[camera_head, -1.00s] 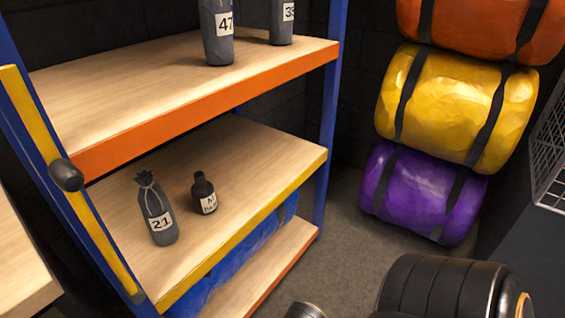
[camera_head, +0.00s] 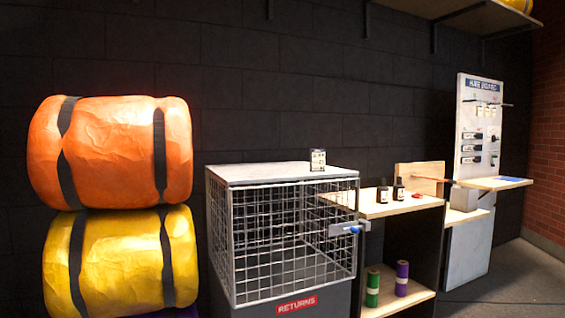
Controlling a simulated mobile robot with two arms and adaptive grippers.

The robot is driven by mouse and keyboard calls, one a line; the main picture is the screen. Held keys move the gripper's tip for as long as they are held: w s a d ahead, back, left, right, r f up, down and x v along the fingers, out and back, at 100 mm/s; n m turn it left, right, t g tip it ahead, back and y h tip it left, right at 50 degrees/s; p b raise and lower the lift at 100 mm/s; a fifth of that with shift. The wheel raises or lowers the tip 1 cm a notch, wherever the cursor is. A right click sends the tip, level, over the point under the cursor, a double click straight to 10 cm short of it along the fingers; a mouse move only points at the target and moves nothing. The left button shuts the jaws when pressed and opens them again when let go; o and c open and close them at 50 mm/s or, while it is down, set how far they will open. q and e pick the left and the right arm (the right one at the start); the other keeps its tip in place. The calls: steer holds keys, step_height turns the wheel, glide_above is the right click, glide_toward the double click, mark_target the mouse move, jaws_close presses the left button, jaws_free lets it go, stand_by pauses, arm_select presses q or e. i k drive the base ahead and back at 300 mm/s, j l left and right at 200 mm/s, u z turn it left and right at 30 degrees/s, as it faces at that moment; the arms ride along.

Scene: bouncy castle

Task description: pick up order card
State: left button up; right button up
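A small upright white card with dark print (camera_head: 318,160) stands on top of the wire cage (camera_head: 280,173). It may be the order card, but its print is too small to read. Small tags also hang on the white pegboard (camera_head: 468,115) at the right, and a flat blue item (camera_head: 511,179) lies on the ledge there. I cannot tell whether any of these is an order card. Neither of my grippers is in view.
The cage has a red "RETURNS" label (camera_head: 297,304) and a blue-tipped latch (camera_head: 352,229). A wooden shelf unit (camera_head: 385,208) beside it holds two dark bottles and two spools. Orange (camera_head: 110,150) and yellow (camera_head: 120,260) rolls stack at left. Floor (camera_head: 500,285) is open at right.

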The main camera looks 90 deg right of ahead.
mark_target(317, 155)
steer(key=z, duration=3)
